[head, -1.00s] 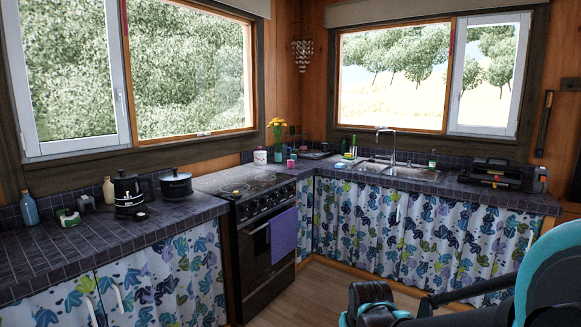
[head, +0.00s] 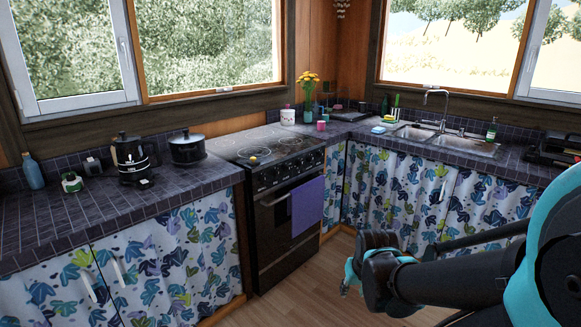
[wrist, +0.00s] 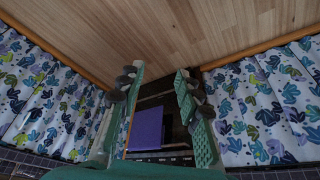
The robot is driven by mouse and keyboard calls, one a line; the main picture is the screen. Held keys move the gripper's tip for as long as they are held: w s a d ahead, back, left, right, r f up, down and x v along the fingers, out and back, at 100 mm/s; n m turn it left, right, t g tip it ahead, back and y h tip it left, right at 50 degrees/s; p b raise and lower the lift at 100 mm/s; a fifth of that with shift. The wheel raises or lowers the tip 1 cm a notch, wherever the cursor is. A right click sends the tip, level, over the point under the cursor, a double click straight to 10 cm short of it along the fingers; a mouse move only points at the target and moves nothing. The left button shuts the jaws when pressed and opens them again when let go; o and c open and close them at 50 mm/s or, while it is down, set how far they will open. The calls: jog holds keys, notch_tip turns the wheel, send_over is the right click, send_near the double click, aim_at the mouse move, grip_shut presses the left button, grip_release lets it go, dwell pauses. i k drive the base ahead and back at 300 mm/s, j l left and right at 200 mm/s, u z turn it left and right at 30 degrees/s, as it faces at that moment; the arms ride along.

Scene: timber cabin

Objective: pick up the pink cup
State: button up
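The pink cup (head: 321,126) is small and stands on the tiled counter in the corner, just right of the stove, in the head view. My gripper (head: 350,277) is low in front of the cabinets in the head view, well below and apart from the cup. In the wrist view my gripper's two green fingers (wrist: 158,105) are spread apart with nothing between them. The cup does not show in the wrist view.
The stove (head: 280,200) with a purple towel (head: 307,206) stands left of the corner. A vase of yellow flowers (head: 308,95) and a white canister (head: 288,116) stand near the cup. The sink (head: 440,140) is to the right. The wooden floor (head: 320,275) is clear.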

aim_at(321, 125)
jog(key=i+l+u, duration=0.5)
jog(key=i+l, duration=1.25)
